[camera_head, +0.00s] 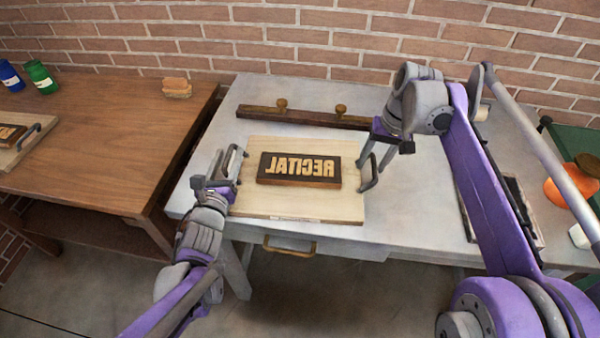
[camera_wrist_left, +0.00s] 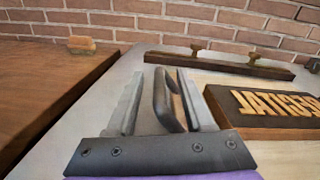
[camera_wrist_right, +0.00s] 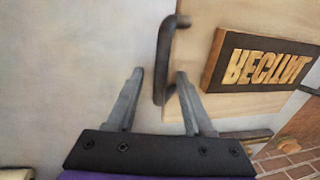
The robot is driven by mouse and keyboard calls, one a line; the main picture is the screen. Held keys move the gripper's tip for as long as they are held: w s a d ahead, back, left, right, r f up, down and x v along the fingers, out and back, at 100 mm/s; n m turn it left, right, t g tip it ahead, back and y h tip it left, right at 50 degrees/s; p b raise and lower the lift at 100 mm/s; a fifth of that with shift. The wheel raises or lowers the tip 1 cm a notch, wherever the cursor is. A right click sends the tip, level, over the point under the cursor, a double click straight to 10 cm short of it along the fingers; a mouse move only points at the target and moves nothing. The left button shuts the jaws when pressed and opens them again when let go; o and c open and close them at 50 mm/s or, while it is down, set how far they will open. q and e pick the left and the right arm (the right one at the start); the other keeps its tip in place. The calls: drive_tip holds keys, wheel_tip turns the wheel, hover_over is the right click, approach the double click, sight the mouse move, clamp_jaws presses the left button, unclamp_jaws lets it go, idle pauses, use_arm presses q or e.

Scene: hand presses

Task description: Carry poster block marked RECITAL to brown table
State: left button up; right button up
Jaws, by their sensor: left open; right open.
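The RECITAL poster block (camera_head: 299,169), dark with raised tan mirrored letters, lies on a pale wooden board (camera_head: 300,207) on the grey table. The board has a dark handle at each side. My left gripper (camera_head: 222,184) is open at the left handle (camera_head: 234,162); in the left wrist view this handle (camera_wrist_left: 167,100) stands between the fingers. My right gripper (camera_head: 374,160) is open near the right handle (camera_head: 371,172); in the right wrist view that handle (camera_wrist_right: 162,60) rises between and ahead of the fingertips. The brown table (camera_head: 95,130) stands at the left.
A dark bar with brass knobs (camera_head: 300,116) lies behind the board on the grey table (camera_head: 245,93). The brown table holds another board with a block (camera_head: 12,135), blue and green cans (camera_head: 40,77) and a tan block (camera_head: 177,87). Its right part is bare.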

use_arm(q)
drive_tip(key=shift+c, duration=0.3)
use_arm(e)
drive_tip(key=shift+c, duration=0.4)
use_arm(q)
drive_tip(key=c, duration=0.7)
use_arm(e)
drive_tip(key=c, duration=0.7)
use_arm(q)
clamp_jaws()
use_arm(e)
clamp_jaws()
use_arm(q)
drive_tip(key=shift+a, duration=0.15)
use_arm(e)
drive_tip(key=shift+d, duration=0.25)
